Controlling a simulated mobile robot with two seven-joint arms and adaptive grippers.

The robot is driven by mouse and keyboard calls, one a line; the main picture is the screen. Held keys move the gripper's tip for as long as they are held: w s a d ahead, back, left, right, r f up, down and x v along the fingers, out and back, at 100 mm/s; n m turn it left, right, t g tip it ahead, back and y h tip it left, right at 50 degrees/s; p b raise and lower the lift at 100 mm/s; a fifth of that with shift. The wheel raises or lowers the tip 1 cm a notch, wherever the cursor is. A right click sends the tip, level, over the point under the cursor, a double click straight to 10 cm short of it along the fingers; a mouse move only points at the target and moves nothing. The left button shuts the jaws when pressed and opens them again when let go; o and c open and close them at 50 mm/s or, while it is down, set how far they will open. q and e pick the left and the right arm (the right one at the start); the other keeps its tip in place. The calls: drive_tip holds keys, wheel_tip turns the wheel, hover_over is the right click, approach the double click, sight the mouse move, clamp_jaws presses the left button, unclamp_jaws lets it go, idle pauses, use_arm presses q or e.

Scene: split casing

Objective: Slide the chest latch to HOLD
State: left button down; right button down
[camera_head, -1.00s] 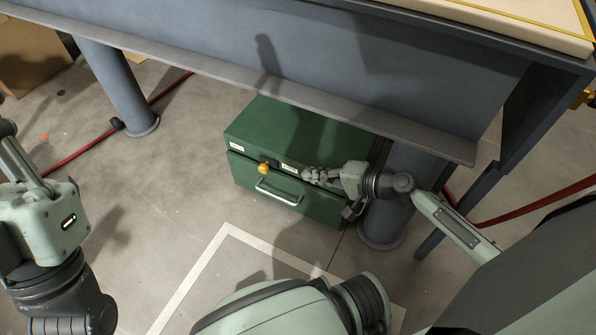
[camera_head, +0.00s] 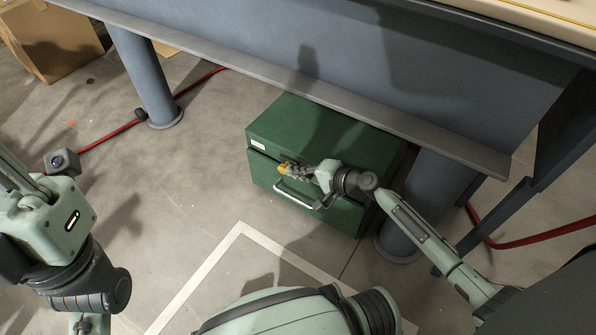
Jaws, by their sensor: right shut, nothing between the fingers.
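The green chest (camera_head: 335,143) stands on the floor under the bench, with a silver handle (camera_head: 294,196) on its front. The yellow latch knob (camera_head: 282,168) shows on the front just above the handle, partly covered by my fingers. My right gripper (camera_head: 288,169) is shut and empty, its fingertips at the right side of the knob. I cannot tell whether they touch it. A white label (camera_head: 257,145) shows left of the knob, its text too small to read. The area right of the knob is hidden behind my right gripper. My left gripper's fingers are not in view.
The grey-blue bench (camera_head: 290,60) overhangs the chest from behind. One bench leg (camera_head: 432,195) stands close to the chest's right side, another (camera_head: 150,75) further left. A red cable (camera_head: 105,138) lies on the floor. The floor in front of the chest is clear.

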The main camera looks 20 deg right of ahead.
drive_tip(key=w+a, duration=0.3)
drive_tip(key=w, duration=0.1)
drive_tip(key=shift+w+a, duration=0.55)
drive_tip(key=shift+w, duration=0.05)
drive_tip(key=shift+r, duration=0.15)
